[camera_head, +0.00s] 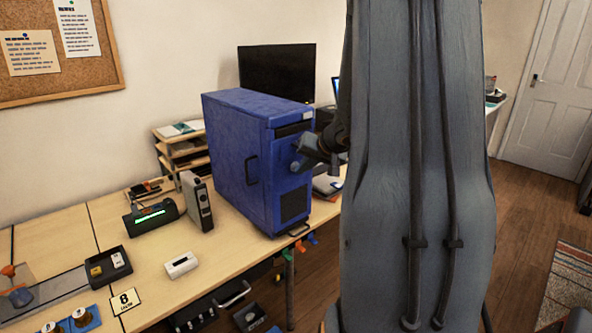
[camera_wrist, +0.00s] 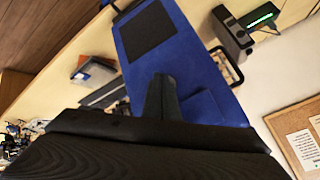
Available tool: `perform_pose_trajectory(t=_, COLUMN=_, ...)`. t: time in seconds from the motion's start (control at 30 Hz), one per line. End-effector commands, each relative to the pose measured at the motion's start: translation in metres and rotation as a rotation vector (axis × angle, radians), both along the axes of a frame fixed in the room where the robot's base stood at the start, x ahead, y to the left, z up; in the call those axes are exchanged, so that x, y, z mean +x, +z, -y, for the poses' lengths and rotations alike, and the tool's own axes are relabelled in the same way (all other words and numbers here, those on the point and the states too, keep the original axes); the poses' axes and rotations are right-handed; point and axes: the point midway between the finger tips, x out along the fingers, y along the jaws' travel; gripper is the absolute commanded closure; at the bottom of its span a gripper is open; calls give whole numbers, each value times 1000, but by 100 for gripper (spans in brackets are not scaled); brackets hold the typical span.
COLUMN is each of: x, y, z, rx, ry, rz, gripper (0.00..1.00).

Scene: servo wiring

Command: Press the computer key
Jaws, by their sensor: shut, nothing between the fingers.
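The blue computer tower (camera_head: 243,155) stands upright on the desk, its front facing right. A small round blue spot on its upper front (camera_head: 295,166), possibly the key, lies at my gripper's tip. My gripper (camera_head: 305,158) is at the tower's upper front, partly hidden behind my arm; whether it touches is unclear. In the wrist view, the tower (camera_wrist: 185,58) fills the middle, with its dark grille (camera_wrist: 145,35) toward the top. My gripper's closed fingers (camera_wrist: 163,82) point at the blue front and hold nothing. They cover part of that front, and no key shows clearly there.
A black monitor (camera_head: 277,72) stands behind the tower. A grey upright box (camera_head: 197,202), a device with a green display (camera_head: 150,216) and a small white box (camera_head: 181,264) sit to its left. My arm blocks much of the right side.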

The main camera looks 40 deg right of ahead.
Motion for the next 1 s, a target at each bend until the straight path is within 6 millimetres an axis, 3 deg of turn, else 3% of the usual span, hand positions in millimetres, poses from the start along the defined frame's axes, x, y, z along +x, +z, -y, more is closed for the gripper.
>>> perform_pose_trajectory(t=1.0, x=-9, y=1, z=0, rx=0, ry=1, rz=1, gripper=100)
